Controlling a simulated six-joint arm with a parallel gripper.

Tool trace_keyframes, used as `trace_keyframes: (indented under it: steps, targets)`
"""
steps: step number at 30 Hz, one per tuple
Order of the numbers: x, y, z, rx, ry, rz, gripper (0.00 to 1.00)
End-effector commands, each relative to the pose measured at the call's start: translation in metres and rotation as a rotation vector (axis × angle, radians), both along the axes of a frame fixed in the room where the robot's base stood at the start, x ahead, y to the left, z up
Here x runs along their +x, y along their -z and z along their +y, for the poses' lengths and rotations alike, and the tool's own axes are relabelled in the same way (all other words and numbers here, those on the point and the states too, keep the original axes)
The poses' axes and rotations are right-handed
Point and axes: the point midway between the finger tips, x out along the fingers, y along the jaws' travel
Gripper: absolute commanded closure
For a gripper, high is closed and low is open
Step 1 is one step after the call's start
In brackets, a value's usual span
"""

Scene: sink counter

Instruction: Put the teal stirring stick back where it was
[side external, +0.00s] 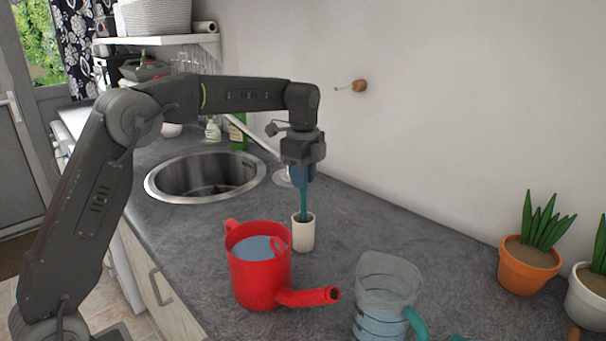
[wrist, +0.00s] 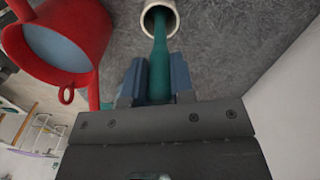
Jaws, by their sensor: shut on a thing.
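The teal stirring stick (side external: 304,203) stands close to upright between the blue fingers of my gripper (side external: 303,178). My gripper is shut on its upper part, and the stick also shows between the fingers in the wrist view (wrist: 158,62). Its lower end is inside the mouth of a small white cup (side external: 303,235), which stands on the counter below my gripper. The cup's rim shows at the top of the wrist view (wrist: 146,14). The stick's tip is hidden inside the cup, so I cannot tell whether it touches the bottom.
A red watering can (side external: 258,277) holding water stands just left of the cup. A clear pitcher (side external: 384,300) with a teal handle stands front right. Potted plants (side external: 529,262) stand at the right. A round sink (side external: 200,178) lies behind left. The wall is close behind.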

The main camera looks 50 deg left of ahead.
Motion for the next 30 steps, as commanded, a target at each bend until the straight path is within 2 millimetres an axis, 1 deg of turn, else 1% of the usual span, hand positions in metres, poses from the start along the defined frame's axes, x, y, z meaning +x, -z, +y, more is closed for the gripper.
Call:
trace_keyframes:
  steps: [10,19,20,28,29,30]
  targets:
    - [-0.0003,0.0053,-0.0001,0.000,0.000,0.002,1.00]
    - [-0.0002,0.0059,0.0000,0.000,0.000,0.001,1.00]
    - [-0.0002,0.0059,0.0000,0.000,0.000,0.001,0.76]
    - [-0.0002,0.0057,0.0000,0.000,0.000,0.001,0.50]
    - [-0.0002,0.0057,0.0000,0.000,0.000,0.001,0.48]
    - [-0.0002,0.0057,0.0000,0.000,0.000,0.001,0.48]
